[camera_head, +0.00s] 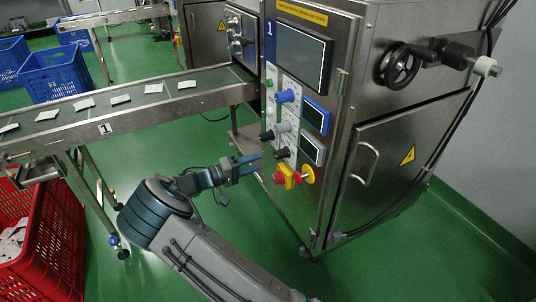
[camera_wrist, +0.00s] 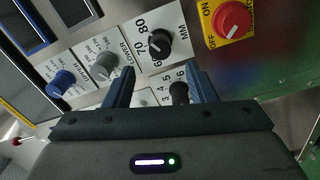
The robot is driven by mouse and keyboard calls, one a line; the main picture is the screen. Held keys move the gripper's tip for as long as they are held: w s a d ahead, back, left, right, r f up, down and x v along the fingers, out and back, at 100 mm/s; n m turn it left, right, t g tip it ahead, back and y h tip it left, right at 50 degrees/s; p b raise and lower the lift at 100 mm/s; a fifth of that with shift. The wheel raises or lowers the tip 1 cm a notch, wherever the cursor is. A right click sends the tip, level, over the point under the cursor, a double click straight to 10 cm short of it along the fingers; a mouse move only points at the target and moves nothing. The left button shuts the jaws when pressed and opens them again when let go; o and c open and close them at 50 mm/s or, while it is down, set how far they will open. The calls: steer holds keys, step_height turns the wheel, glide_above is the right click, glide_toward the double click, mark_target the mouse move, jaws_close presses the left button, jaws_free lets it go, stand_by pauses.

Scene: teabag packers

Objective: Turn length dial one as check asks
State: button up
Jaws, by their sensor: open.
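The black dial with the MM scale (camera_wrist: 158,42), marked 70 and 80, is on the control panel of machine 1; it also shows in the head view (camera_head: 282,153). A second black dial (camera_wrist: 179,92) with a scale of small numbers sits below it in the wrist view, partly hidden by my gripper. My gripper (camera_wrist: 160,74) is open and empty, its fingers pointing at the panel. The MM dial lies just beyond the fingertips, and no contact shows. In the head view my gripper (camera_head: 259,163) is left of the panel's lower part.
A grey knob (camera_wrist: 104,66) and a blue knob (camera_wrist: 62,82) are on the same panel. A red switch on a yellow plate (camera_wrist: 232,20) is close by. A conveyor (camera_head: 110,112) with several teabags runs left. A red crate (camera_head: 45,240) stands at lower left.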

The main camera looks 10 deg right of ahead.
steer(key=shift+p+v, duration=0.35)
steer(key=shift+v, duration=1.8)
steer(key=s+d+r+m+g+y+p, duration=0.1)
steer(key=s+d+r+g+y+p, duration=0.2)
steer(key=s+d+r+y+p, duration=0.5)
steer(key=s+d+r+m+g+p, duration=0.15)
steer(key=d+r+g+p, duration=0.35)
steer(key=r, duration=0.6)
steer(key=s+r+n+t+y+p, duration=0.1)
steer(key=s+r+y+p, duration=0.3)
steer(key=s+r+p, duration=0.6)
steer(key=s+r+n+t+y+p, duration=0.1)
steer(key=s+r+t+y+p, duration=0.3)
steer(key=s+r+p, duration=0.7)
step_height(320, 180, up, 9)
steer(key=shift+s+a+f+y, duration=0.25)
steer(key=shift+s+y, duration=0.35)
steer(key=shift+s, duration=0.45)
